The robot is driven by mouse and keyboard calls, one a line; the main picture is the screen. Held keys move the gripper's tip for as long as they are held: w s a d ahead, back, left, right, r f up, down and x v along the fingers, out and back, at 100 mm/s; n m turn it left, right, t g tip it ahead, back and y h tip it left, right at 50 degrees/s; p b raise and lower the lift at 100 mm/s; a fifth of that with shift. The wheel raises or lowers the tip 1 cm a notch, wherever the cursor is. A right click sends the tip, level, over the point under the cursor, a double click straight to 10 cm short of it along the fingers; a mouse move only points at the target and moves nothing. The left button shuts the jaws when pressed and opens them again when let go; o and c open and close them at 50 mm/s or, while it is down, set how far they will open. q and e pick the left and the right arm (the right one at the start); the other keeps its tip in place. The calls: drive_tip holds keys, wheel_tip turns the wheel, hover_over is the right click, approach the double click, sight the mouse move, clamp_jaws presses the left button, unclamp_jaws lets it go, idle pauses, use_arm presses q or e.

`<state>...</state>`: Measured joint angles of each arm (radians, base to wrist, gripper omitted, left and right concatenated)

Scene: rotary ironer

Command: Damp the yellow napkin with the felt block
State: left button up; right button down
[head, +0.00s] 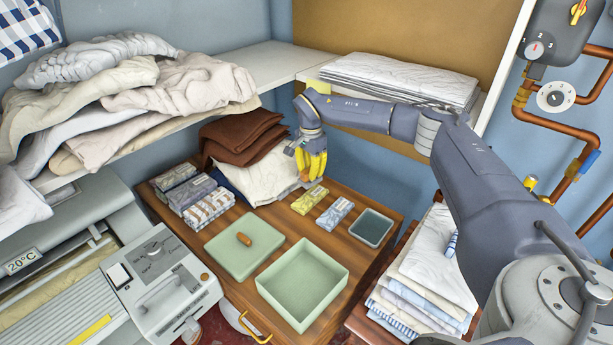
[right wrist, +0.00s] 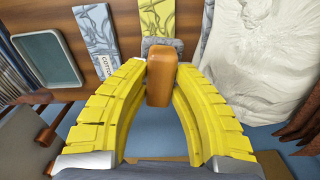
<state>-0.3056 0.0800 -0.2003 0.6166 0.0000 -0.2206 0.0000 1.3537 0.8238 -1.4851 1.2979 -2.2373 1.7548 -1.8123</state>
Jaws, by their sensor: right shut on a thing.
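The yellow napkin (head: 309,200) lies folded in a narrow strip on the wooden table top; it also shows in the right wrist view (right wrist: 157,15). My right gripper (head: 308,174) has yellow fingers pointing down at the napkin's far end. In the right wrist view the gripper (right wrist: 161,82) is shut on the brown handle of the felt block (right wrist: 160,75). Its grey lower part shows in front of the handle, by the napkin's near end in that view. Whether it touches the napkin I cannot tell. My left gripper is not in view.
A grey-blue folded napkin (head: 335,214) and a dark shallow tray (head: 388,219) lie right of the yellow one. A green open box (head: 303,283) and its lid (head: 230,256) stand in front. A crumpled white cloth (head: 268,180) is close on the left.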

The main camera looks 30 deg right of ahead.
drive_tip(key=shift+s+d+m, duration=0.1)
drive_tip(key=shift+m, duration=0.3)
drive_tip(key=shift+f, duration=3)
drive_tip(key=shift+f, duration=0.55)
drive_tip(key=shift+r, duration=3.5)
